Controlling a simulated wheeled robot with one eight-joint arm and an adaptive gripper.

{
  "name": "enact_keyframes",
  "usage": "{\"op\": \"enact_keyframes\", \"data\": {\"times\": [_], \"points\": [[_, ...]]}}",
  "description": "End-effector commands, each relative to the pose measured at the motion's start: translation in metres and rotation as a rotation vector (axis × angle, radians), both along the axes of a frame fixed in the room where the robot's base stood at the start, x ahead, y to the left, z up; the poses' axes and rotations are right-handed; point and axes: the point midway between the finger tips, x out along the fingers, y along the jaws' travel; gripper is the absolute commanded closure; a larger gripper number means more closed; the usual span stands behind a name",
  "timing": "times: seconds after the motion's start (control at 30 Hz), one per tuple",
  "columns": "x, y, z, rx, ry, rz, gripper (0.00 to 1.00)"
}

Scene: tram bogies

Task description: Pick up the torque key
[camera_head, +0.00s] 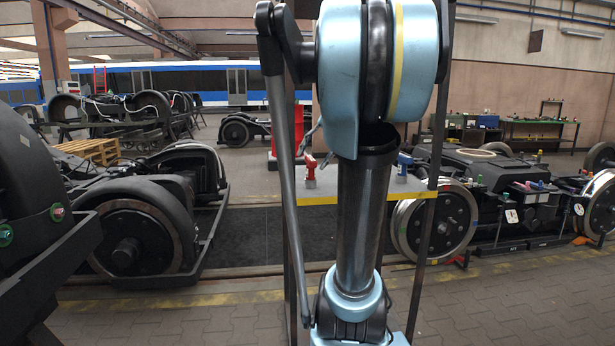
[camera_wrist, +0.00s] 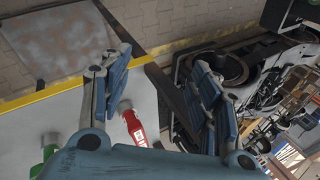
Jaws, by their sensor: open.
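In the wrist view my gripper (camera_wrist: 158,72) is open, with its two blue fingers spread apart and nothing held between them. A red tool with a white label (camera_wrist: 134,128) lies on the grey table top below, seen between the fingers and nearer the left one. It is partly hidden by my gripper's body. I cannot tell for certain that it is the torque key. In the head view a red tool (camera_head: 310,170) and a blue tool (camera_head: 404,163) stand on the yellow-edged table (camera_head: 318,199), on either side of my arm. My gripper is hidden there.
A green item (camera_wrist: 50,152) lies on the table at the wrist view's lower left. Dark bogies with wheels stand left (camera_head: 140,225) and right (camera_head: 437,222) of the table. A dark upright post (camera_head: 417,265) supports the table. Paved floor (camera_head: 490,305) is clear at the front right.

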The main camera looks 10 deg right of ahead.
Motion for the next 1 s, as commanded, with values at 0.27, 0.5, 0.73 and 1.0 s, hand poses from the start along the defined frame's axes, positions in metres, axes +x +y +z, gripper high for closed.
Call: {"op": "enact_keyframes", "data": {"times": [0.27,0.5,0.73,1.0], "points": [[0.067,-0.027,0.071,0.103,-0.009,-0.052,0.43],[0.107,-0.039,0.09,0.069,-0.002,-0.026,0.43],[0.144,-0.036,0.078,-0.101,0.018,0.078,0.43],[0.188,-0.015,0.058,-0.379,0.013,0.251,0.43]]}}
